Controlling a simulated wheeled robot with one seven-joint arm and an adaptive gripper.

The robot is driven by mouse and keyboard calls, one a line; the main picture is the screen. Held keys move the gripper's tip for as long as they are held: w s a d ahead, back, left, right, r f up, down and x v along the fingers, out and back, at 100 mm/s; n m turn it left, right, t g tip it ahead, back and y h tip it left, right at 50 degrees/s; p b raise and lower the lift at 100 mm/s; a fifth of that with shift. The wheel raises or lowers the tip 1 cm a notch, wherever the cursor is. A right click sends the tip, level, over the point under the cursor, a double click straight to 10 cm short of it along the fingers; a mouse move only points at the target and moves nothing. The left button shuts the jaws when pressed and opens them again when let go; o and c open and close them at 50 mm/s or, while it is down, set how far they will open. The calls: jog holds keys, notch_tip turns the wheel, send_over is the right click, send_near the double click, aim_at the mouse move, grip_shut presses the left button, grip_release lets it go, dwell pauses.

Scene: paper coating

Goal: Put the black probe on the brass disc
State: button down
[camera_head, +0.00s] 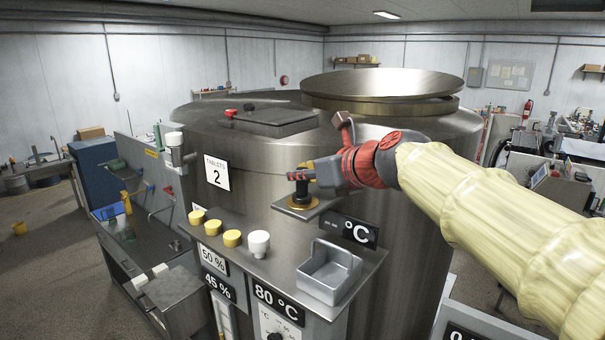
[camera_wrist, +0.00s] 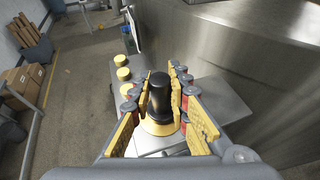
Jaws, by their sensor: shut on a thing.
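The black probe (camera_wrist: 160,98) stands upright between the yellow-padded fingers of my gripper (camera_wrist: 160,105) in the wrist view. My gripper is shut on it. The brass disc (camera_wrist: 158,126) shows right under the probe in the wrist view. In the head view the brass disc (camera_head: 303,203) lies on a small metal shelf (camera_head: 320,207) on the side of the tank. The black probe (camera_head: 300,190) shows just above the disc there, partly hidden by my gripper (camera_head: 298,174). The probe's base looks at or very near the disc; I cannot tell whether they touch.
A metal ledge (camera_head: 270,272) below holds several yellow caps (camera_head: 232,238), a white knob (camera_head: 259,243) and an empty metal tray (camera_head: 329,270). The large steel tank (camera_head: 400,250) rises close behind the shelf, with a "TABLETS 2" label (camera_head: 217,172).

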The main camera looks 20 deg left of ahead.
jog(key=c, duration=1.7)
grip_release()
jog(key=shift+r, duration=0.2)
jog(key=b+v, duration=0.1)
jog(key=v, duration=1.1)
jog(key=shift+d+b, duration=0.1)
jog(key=shift+b, duration=0.3)
